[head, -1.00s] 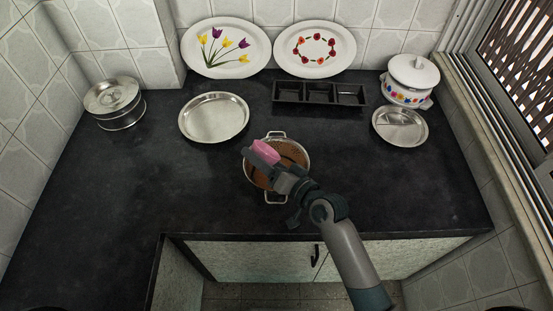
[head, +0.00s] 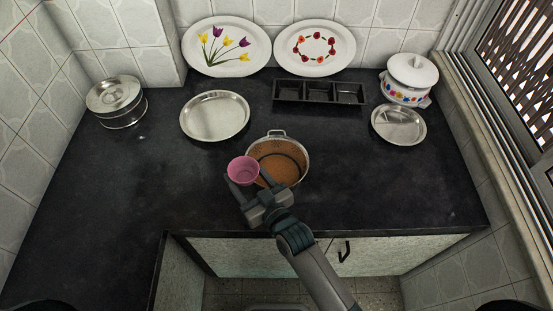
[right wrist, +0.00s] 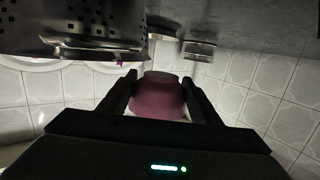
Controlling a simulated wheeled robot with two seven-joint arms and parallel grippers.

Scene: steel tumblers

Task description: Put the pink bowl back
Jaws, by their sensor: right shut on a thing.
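The pink bowl (head: 243,170) is held upright between the fingers of my right gripper (head: 247,180) in the head view, at the left front of the steel pot. It also shows in the right wrist view (right wrist: 160,97), between the two dark fingers (right wrist: 161,95). My right gripper is shut on the bowl. My left gripper is not in view.
A round steel plate (head: 214,117) lies behind and left of the bowl. A black three-part tray (head: 319,101), a divided steel plate (head: 399,125) and a white lidded pot (head: 407,92) stand behind right. The left counter (head: 110,190) is clear, beyond a steel tin (head: 121,118).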

